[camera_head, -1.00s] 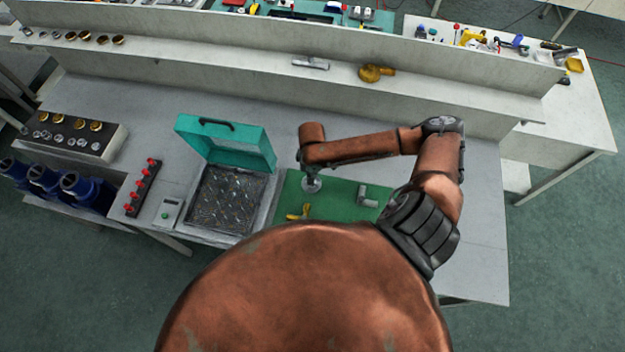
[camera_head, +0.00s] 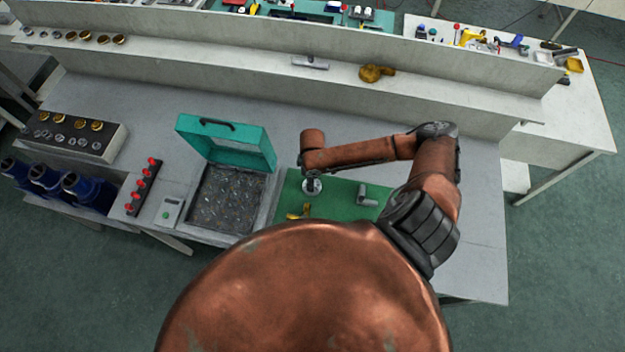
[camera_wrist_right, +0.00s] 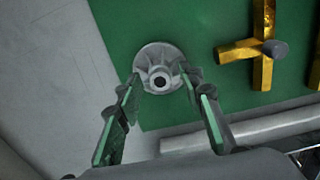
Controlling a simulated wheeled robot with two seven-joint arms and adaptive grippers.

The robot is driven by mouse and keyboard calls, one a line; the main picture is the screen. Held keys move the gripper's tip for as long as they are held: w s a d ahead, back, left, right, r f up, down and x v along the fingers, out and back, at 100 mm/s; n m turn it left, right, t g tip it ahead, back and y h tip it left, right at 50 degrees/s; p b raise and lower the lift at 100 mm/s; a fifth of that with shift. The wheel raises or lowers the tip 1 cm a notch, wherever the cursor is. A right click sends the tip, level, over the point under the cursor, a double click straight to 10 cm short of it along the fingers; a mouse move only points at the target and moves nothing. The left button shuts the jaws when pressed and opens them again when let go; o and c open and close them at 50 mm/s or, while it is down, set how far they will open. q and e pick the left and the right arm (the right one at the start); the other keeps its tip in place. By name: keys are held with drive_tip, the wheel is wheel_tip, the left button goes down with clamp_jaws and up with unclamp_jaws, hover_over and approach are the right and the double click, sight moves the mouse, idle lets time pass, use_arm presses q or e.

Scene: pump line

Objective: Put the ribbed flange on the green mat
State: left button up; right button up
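The ribbed flange (camera_wrist_right: 162,68), a pale grey disc with ribs and a raised hub with a dark hole, appears to lie on the green mat (camera_wrist_right: 205,22) near the mat's edge. In the head view the flange (camera_head: 312,187) shows on the left part of the mat (camera_head: 335,208), under the end of my right arm. My right gripper (camera_wrist_right: 163,80) is open, its fingertips apart on either side of the flange's hub. I cannot tell whether they touch the rim. My left gripper is not in view.
Brass fittings (camera_wrist_right: 260,48) lie beside the flange, and a grey elbow (camera_head: 367,196) lies further right on the mat. A case with an open teal lid (camera_head: 228,145) stands left of the mat. A shelf (camera_head: 250,66) runs behind.

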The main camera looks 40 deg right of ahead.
wheel_tip(320, 180, up, 12)
drive_tip(key=shift+r, duration=0.15)
idle(0.5)
idle(1.2)
